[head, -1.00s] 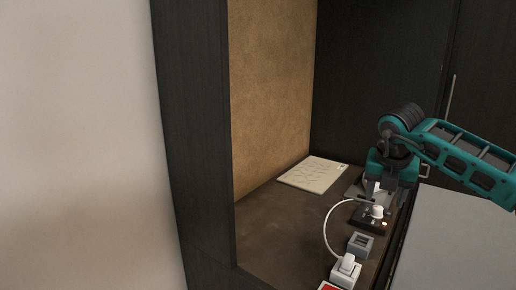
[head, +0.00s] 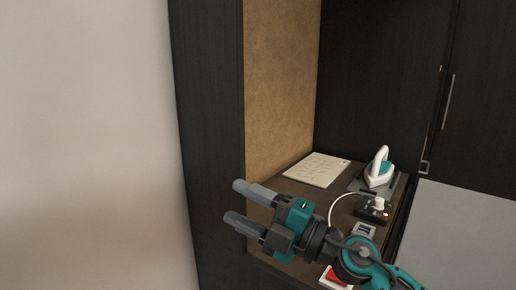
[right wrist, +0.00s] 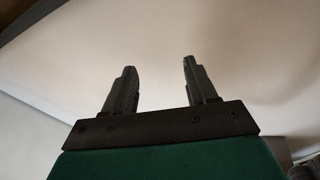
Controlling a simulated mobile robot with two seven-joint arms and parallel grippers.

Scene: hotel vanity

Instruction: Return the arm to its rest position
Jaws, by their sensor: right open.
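My right gripper (head: 240,205) is in the lower middle of the head view, in front of the vanity's near left edge. Its two fingers point left and stand apart with nothing between them. In the right wrist view the same gripper (right wrist: 157,90) is open and empty against a pale, plain surface. My right arm comes up from the bottom right of the head view and hides part of the vanity top. My left gripper is not in view.
On the vanity top (head: 300,193) are a printed sheet (head: 317,170), a white and teal iron (head: 379,170) on a grey plate, a black box (head: 373,211) with a white plug and cord, a grey socket (head: 363,231) and a red switch (head: 337,276). A dark panel (head: 212,130) rises at left.

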